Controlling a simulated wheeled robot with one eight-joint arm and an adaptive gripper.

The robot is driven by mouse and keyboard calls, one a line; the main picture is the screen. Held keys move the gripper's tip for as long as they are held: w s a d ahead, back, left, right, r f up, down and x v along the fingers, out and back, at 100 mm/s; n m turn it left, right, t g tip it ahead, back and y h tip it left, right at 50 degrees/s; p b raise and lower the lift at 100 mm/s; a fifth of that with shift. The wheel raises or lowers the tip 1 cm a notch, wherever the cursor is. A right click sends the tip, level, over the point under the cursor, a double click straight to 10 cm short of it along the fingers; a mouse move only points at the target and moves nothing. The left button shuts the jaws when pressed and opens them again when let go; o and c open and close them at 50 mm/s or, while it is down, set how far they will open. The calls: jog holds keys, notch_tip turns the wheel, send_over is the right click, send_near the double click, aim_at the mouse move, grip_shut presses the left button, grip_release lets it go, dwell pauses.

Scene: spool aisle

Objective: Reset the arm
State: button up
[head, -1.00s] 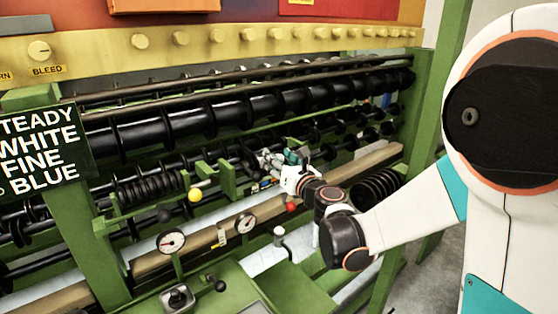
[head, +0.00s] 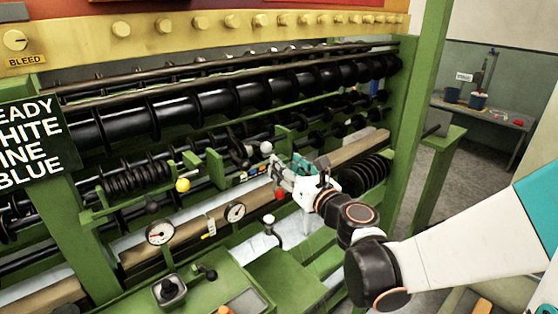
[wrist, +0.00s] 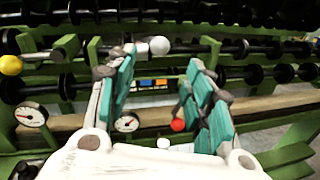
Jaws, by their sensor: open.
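My gripper (head: 297,172) is at the end of my white arm, in front of the green machine's lever rail in the head view. In the wrist view my gripper (wrist: 160,100) has its teal-padded fingers spread apart with nothing between them. Behind and between the fingers show a white ball knob (wrist: 159,45) and a small label strip with blue and orange patches (wrist: 153,84). A red ball knob (wrist: 178,125) is seen close to the right finger; whether they touch I cannot tell. In the head view the red knob (head: 281,195) is just below the gripper.
A yellow ball knob (head: 183,185), two dial gauges (head: 160,232) and a joystick (head: 170,290) lie left of my arm on the machine. Black spooled rollers (head: 230,100) run behind. A green post (head: 415,130) stands right; beyond it, open floor and a bench (head: 490,115).

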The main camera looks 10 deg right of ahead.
jog(key=shift+s, duration=0.1)
jog(key=s+d+r+m+g+h, duration=0.1)
jog(key=s+d+r+m+h, duration=0.25)
jog(key=m, duration=0.75)
jog(key=s+d+m+g+h, duration=0.1)
jog(key=s+d+m+h, duration=0.2)
jog(key=d+m+h, duration=0.55)
jog(key=s+a+f+m+g+y, duration=0.3)
jog(key=s+a+f+m+g, duration=0.1)
jog(key=s+m, duration=0.4)
jog(key=s+a+f+m+g+y, duration=0.4)
jog(key=s+a+f+m, duration=0.1)
jog(key=s+m, duration=0.4)
jog(key=shift+s+f, duration=0.35)
jog(key=shift+f, duration=0.45)
jog(key=shift+m, duration=0.25)
